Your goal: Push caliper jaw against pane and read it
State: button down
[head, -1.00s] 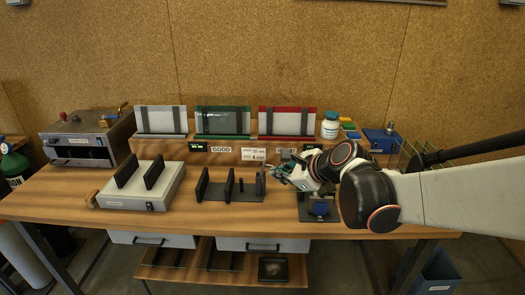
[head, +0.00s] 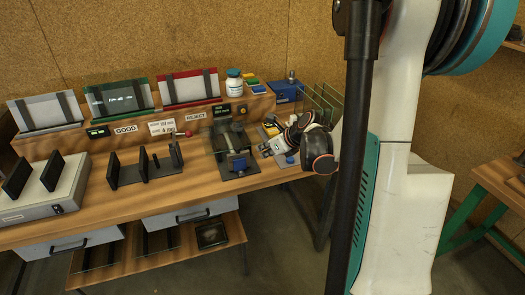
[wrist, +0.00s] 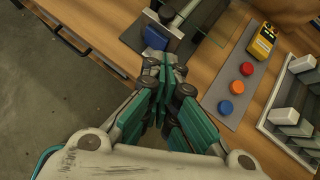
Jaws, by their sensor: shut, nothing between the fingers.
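The caliper fixture is a dark base plate (head: 238,174) with a blue jaw block (head: 237,163) near its front, set on the wooden bench. The blue block also shows in the wrist view (wrist: 160,36). What looks like a clear pane (head: 216,141) stands upright behind the block; its contact with the jaw is too small to tell. A small green-lit display (head: 222,110) is behind it. My gripper (head: 265,152) is just right of the blue block. In the wrist view my gripper (wrist: 166,68) is shut and empty, its tips close to the block; I cannot tell if they touch.
A grey strip with red, orange and blue buttons (wrist: 239,86) and a yellow device (wrist: 262,41) lie beside my gripper. A black slotted rack (head: 147,168) stands left of the fixture. Signs reading GOOD (head: 125,129) and REJECT (head: 195,116) are on the shelf. Glass sheets (head: 322,101) stand at right.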

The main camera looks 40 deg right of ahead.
jog(key=x, duration=0.3)
jog(key=w+r+b+x, duration=0.1)
jog(key=x, duration=0.2)
jog(key=b+x, duration=0.1)
jog(key=x, duration=0.3)
jog(key=shift+w+a+r, duration=0.15)
jog(key=shift+w+r, duration=0.1)
jog(key=shift+w, duration=0.15)
jog(key=w+d, duration=0.2)
jog(key=w, duration=0.5)
jog(key=shift+w+d+r+b, duration=0.2)
jog(key=shift+w+b, duration=0.1)
jog(key=shift+b, duration=0.1)
